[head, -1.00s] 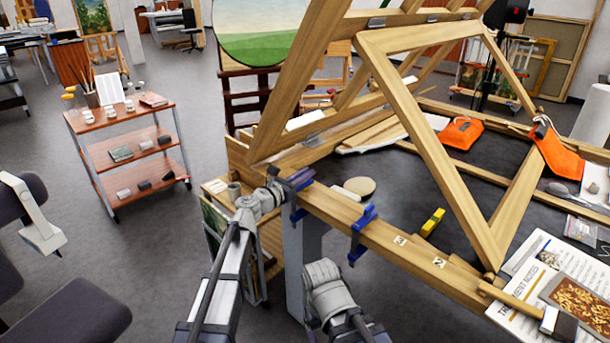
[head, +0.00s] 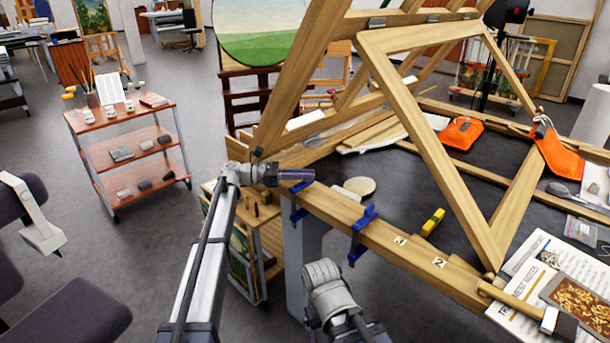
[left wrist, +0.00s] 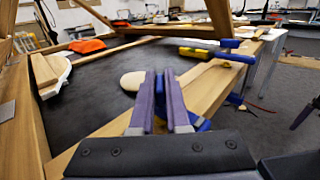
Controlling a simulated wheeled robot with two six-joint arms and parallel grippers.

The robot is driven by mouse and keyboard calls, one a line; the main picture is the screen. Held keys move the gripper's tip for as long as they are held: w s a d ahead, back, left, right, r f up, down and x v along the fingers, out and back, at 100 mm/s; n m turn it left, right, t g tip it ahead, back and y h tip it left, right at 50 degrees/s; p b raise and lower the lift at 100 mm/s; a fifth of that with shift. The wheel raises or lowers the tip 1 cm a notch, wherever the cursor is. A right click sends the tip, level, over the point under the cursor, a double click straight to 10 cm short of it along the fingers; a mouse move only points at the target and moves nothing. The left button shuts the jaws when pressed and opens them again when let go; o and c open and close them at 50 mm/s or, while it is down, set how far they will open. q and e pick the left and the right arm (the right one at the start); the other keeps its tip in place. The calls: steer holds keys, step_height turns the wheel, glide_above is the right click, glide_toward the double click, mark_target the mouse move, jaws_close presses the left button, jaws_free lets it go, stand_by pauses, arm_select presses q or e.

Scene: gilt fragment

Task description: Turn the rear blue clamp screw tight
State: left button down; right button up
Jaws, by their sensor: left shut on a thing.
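The rear blue clamp (head: 298,206) grips the near wooden rail of the frame at its left corner. My left gripper (head: 297,175), with purple fingers, lies almost level at the top of this clamp. In the left wrist view its fingers (left wrist: 166,100) stand close together, with blue clamp parts (left wrist: 200,122) just beside and behind them. It is shut on the clamp's screw, which the fingers mostly hide. A second blue clamp (head: 362,235) sits further right along the same rail. My right arm shows at the bottom, but its fingers do not.
A pale round disc (head: 361,186) lies behind the rail. Tall wooden beams rise close to the left gripper. A hammer (head: 530,308) and papers lie at right.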

arm_select(q)
steer(key=shift+w+m+g+y, duration=0.1)
steer(key=shift+m+g+y, duration=0.3)
steer(key=shift+m+g, duration=1.5)
steer(key=shift+g, duration=0.7)
steer(key=c, duration=0.9)
jaws_free()
steer(key=shift+n, duration=0.3)
